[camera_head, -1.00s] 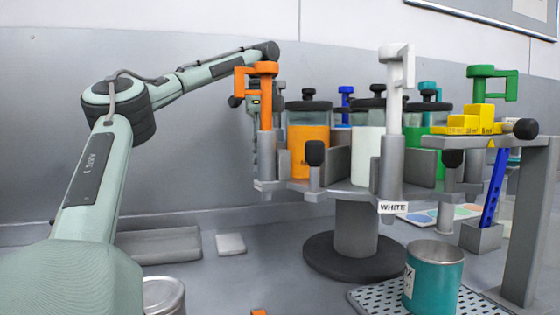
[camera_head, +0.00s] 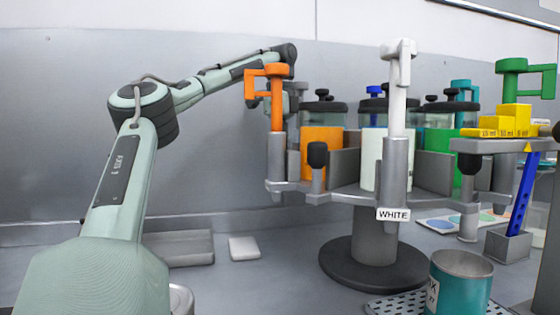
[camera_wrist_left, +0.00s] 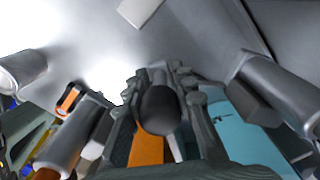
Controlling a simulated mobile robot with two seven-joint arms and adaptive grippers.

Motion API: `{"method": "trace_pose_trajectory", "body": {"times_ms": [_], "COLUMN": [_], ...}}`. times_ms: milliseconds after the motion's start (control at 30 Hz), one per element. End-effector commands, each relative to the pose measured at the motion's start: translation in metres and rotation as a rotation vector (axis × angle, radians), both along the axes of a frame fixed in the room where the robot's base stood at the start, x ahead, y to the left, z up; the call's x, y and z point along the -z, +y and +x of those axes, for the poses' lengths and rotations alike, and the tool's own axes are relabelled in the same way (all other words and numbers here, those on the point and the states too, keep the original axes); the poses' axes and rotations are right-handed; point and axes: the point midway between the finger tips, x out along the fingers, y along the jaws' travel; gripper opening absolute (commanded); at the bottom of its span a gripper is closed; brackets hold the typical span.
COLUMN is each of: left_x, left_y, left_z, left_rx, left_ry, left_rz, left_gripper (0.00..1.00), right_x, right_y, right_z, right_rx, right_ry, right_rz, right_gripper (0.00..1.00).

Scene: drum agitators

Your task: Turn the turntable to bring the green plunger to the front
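The turntable (camera_head: 345,192) stands on a round dark base and carries several stations with jars. The green plunger (camera_head: 513,72) is at its right side, partly behind the yellow blocks. The white plunger (camera_head: 397,95) with a WHITE label is at the front. The orange plunger (camera_head: 276,100) is at the left. Blue and teal plungers are at the back. My left arm reaches behind the orange plunger, which hides the gripper in the head view. In the left wrist view my left gripper (camera_wrist_left: 165,75) has its fingers closed around a black-knobbed handle (camera_wrist_left: 160,110). My right gripper is out of view.
A grey shelf with yellow blocks (camera_head: 510,120) stands close on the right. A teal can (camera_head: 460,285) is at the front right on a perforated mat. A white block (camera_head: 244,249) lies left of the base.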

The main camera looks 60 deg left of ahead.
Motion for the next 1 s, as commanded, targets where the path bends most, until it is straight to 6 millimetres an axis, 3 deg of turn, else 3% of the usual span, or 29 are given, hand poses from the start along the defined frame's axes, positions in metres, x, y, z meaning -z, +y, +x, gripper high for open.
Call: {"method": "trace_pose_trajectory", "body": {"times_ms": [200,533,833,1000], "left_x": [-0.001,-0.005,-0.054,-0.067], "left_y": [0.000,0.000,0.000,0.000], "left_z": [0.001,0.000,0.000,0.000], "left_rx": [0.000,0.000,-0.005,-0.002], "left_ry": [-0.002,0.000,-0.001,0.004], "left_rz": [0.001,0.001,0.008,0.000], "left_gripper": [0.46,0.46,0.46,0.46], "right_x": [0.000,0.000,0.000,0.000], "right_y": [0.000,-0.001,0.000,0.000], "right_z": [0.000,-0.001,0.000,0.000], "right_rx": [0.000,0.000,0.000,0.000], "right_ry": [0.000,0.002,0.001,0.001], "right_rz": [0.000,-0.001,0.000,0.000], "right_gripper": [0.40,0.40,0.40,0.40]}}
